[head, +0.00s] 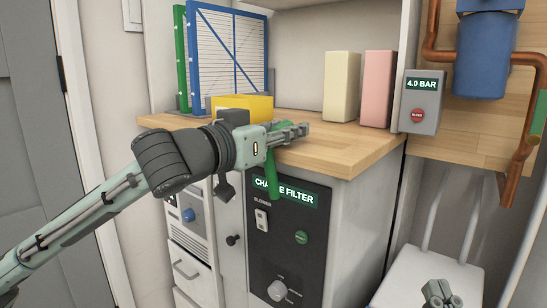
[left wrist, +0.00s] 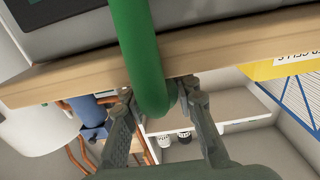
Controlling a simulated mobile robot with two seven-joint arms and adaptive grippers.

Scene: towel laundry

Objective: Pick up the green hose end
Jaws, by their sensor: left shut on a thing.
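The green hose end (head: 271,176) hangs at the front edge of the wooden counter, beside my left gripper (head: 298,132). In the left wrist view the thick green hose (left wrist: 143,55) runs down from the top and curves between the two fingers of my left gripper (left wrist: 157,95). The left gripper is shut on it. The hose's tip is partly hidden by the gripper in the head view. My right gripper (head: 441,294) shows low at the right, away from the hose; its finger opening is unclear.
The wooden counter (head: 330,148) carries a yellow box (head: 245,105), a cream block (head: 342,86), a pink block (head: 377,88) and blue and green frames. Below is a black "change filter" panel (head: 285,250). A grey "4.0 BAR" box (head: 420,101) and copper pipes are at right.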

